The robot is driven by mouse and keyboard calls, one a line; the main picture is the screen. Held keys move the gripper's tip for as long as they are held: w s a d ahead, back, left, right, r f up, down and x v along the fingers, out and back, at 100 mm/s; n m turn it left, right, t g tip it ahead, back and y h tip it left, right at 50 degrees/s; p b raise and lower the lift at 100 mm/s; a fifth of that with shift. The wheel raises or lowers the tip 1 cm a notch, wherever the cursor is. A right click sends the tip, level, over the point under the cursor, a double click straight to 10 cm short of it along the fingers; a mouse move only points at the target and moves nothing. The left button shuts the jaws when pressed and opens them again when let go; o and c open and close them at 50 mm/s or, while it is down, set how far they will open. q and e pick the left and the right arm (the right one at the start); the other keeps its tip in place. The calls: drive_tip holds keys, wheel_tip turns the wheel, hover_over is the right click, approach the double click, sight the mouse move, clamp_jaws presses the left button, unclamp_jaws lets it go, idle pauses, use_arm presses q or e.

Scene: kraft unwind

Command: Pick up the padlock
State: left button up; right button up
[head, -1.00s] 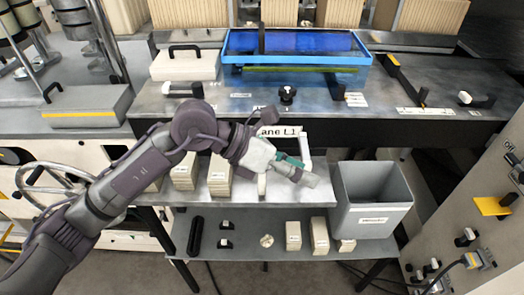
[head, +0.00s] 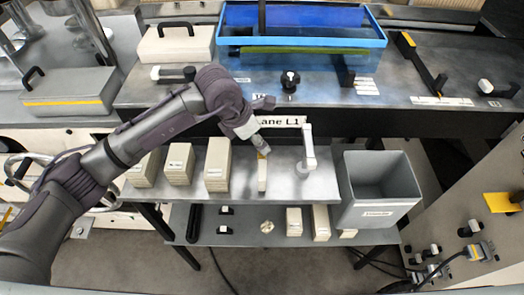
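I cannot pick out a padlock for certain. Two small black items with pale tops, one (head: 226,210) behind the other (head: 224,230), lie on the lower shelf, too small to identify. My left gripper (head: 264,151) comes in from the left and points down over the upper shelf (head: 318,190), just behind the upper end of a narrow beige block (head: 262,175). Its fingers are small and partly hidden, so I cannot tell whether they are open or touching the block. My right gripper is not in view.
Beige boxes (head: 217,165) stand left of the block and a white post (head: 308,150) right of it. A grey bin (head: 380,190) stands further right. The lower shelf (head: 190,262) holds a round pale disc (head: 267,226) and more boxes. A counter edge (head: 400,125) overhangs behind.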

use_arm(q)
drive_tip(key=shift+p+x, duration=0.75)
drive_tip(key=shift+x, duration=0.15)
drive_tip(key=x, duration=0.2)
drive_tip(key=shift+w+d+f, duration=0.2)
drive_tip(key=shift+d+f, duration=0.1)
drive_tip(key=shift+f, duration=0.25)
drive_tip(key=c, duration=0.6)
clamp_jaws()
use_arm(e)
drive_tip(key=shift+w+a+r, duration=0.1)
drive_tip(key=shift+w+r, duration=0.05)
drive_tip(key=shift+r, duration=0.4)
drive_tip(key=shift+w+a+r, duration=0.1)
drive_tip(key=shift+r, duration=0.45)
